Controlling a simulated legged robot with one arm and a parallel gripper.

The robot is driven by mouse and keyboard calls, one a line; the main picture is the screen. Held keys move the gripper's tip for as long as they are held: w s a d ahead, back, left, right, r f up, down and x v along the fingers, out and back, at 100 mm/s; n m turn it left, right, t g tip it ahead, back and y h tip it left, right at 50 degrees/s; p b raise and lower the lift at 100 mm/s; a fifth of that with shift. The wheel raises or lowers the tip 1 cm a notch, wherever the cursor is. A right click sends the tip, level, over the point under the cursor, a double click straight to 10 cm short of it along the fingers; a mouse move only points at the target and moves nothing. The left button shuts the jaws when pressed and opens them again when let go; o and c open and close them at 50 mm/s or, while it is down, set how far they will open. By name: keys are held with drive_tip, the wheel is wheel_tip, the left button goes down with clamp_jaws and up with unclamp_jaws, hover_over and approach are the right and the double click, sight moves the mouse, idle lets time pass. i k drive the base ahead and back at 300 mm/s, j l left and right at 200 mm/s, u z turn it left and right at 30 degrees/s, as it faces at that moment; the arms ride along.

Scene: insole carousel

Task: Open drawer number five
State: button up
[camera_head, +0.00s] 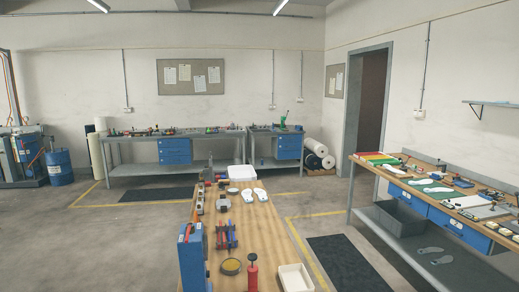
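Several blue drawers show in the head view, and I cannot read a number on any of them. A blue drawer unit (175,151) hangs under the long back bench. Another blue drawer unit (289,147) is under the smaller bench beside it. The right-hand workbench has blue drawers below its wooden top: a far one (408,201) and a nearer one (459,228). The drawers look shut at this distance. I cannot tell which is number five. My gripper is not in view.
A wooden table (271,240) with tools, white insoles and a white tray stands ahead. A grey bin (399,219) sits on the right bench's lower shelf. A dark mat (345,262) lies between them. Floor (110,250) at left is clear.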

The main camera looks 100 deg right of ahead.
sight(287, 146)
drive_tip(key=z, duration=3.45)
drive_tip(key=i+l+z, duration=0.5)
drive_tip(key=l, duration=0.15)
drive_tip(key=i+l+z, duration=0.65)
drive_tip(key=i+z, duration=0.3)
drive_tip(key=i, duration=0.2)
drive_tip(key=i+j+u, duration=0.15)
drive_tip(key=i+u, duration=0.85)
drive_tip(key=i+l+u, duration=0.45)
drive_tip(key=i, duration=0.2)
drive_tip(key=i+j+u, duration=0.15)
drive_tip(key=i+u, duration=0.15)
drive_tip(key=i, duration=0.6)
drive_tip(key=i+u, duration=0.25)
drive_tip(key=i, duration=1.75)
drive_tip(key=i+z, duration=0.1)
drive_tip(key=i, duration=1.1)
drive_tip(key=i+j+z, duration=0.1)
drive_tip(key=i, duration=1.05)
drive_tip(key=j, duration=0.1)
